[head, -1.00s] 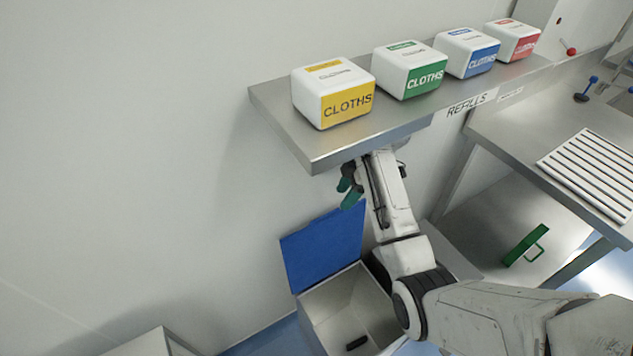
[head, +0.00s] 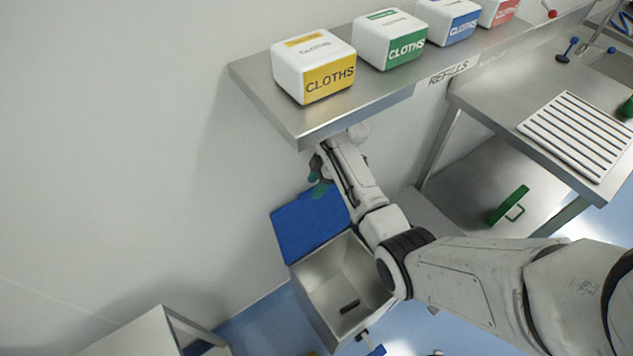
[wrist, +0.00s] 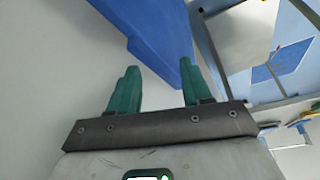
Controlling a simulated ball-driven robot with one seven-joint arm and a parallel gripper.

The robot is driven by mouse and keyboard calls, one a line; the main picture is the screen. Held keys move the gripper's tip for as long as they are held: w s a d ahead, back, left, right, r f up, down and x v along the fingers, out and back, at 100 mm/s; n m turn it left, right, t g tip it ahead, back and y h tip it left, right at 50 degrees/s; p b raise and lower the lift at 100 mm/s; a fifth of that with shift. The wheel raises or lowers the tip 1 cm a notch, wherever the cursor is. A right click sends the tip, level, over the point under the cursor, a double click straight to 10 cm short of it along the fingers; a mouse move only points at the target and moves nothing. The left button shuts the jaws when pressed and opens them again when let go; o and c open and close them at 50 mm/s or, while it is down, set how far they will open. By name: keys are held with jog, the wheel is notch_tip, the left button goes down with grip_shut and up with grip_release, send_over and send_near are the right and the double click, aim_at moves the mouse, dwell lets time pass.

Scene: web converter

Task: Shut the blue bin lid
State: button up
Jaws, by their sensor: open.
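The blue lid (head: 305,228) stands open at the back of a grey metal bin (head: 325,290), leaning toward the wall. The bin's inside is visible, with a small black object (head: 350,306) at the bottom. My gripper (head: 320,184) is at the lid's upper edge, under the shelf, partly hidden by my arm in the head view. In the wrist view my gripper (wrist: 155,85) has two green fingers, spread apart. The blue lid (wrist: 155,35) lies beyond them, with its edge running near the right fingertip. Whether they touch cannot be told.
A steel shelf (head: 375,105) with several cloth boxes hangs just above my gripper. A steel table (head: 490,90) with a white slatted rack (head: 580,135) stands right. A green-handled item (head: 508,206) lies on its lower shelf. A low white unit (head: 150,335) is at bottom left.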

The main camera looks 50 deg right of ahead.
grip_shut()
dwell(0.5)
